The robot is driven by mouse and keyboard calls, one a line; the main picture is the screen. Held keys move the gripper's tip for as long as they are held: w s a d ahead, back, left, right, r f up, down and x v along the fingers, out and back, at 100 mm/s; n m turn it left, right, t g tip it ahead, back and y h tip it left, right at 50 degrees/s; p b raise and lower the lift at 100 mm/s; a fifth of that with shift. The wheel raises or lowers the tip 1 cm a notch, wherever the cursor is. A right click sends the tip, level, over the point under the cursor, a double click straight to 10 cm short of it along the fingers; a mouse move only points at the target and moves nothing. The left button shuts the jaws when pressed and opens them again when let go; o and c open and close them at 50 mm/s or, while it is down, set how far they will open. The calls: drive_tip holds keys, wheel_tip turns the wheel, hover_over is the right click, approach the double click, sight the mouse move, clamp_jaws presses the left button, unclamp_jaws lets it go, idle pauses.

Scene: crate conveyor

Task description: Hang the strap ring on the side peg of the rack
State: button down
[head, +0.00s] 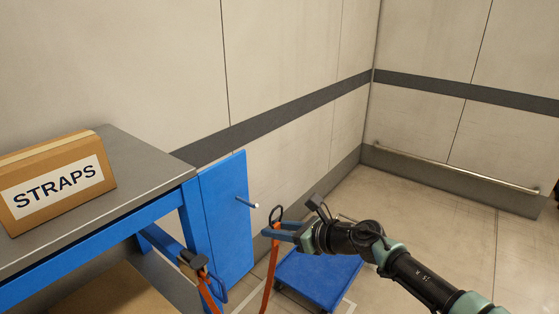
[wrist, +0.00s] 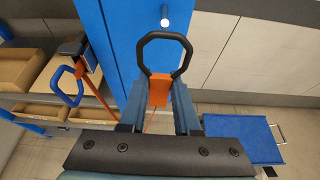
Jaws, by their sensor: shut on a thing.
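My gripper (head: 272,230) is shut on the orange strap (head: 268,275) just below its black ring. In the wrist view, the fingers (wrist: 159,88) pinch the orange webbing (wrist: 159,91), and the black ring (wrist: 164,36) stands out ahead of the fingertips. The side peg (head: 247,202) is a short metal rod with a pale tip on the blue rack panel (head: 226,222). The peg also shows in the wrist view (wrist: 164,17), just beyond the ring. In the head view, the ring is right of the peg tip and a little lower. The peg is outside the ring, with a gap between them.
A second orange strap with a blue ring (wrist: 68,86) hangs at the rack's left side. A cardboard STRAPS box (head: 58,185) sits on the grey bench top (head: 140,160). A blue cart (head: 318,278) stands on the floor beyond my gripper.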

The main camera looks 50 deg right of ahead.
drive_tip(key=shift+w+d+f+b, duration=0.15)
drive_tip(key=shift+w+b, duration=0.4)
drive_tip(key=shift+w, duration=1.65)
drive_tip(key=shift+w, duration=0.1)
drive_tip(key=shift+w+f, duration=0.15)
drive_tip(key=shift+w, duration=1.15)
drive_tip(key=shift+w+b, duration=0.1)
drive_tip(key=shift+b, duration=0.25)
drive_tip(key=shift+w+f+b, duration=0.35)
drive_tip(key=shift+w, duration=0.1)
drive_tip(key=shift+w+f, duration=0.1)
drive_tip(key=shift+f, duration=0.1)
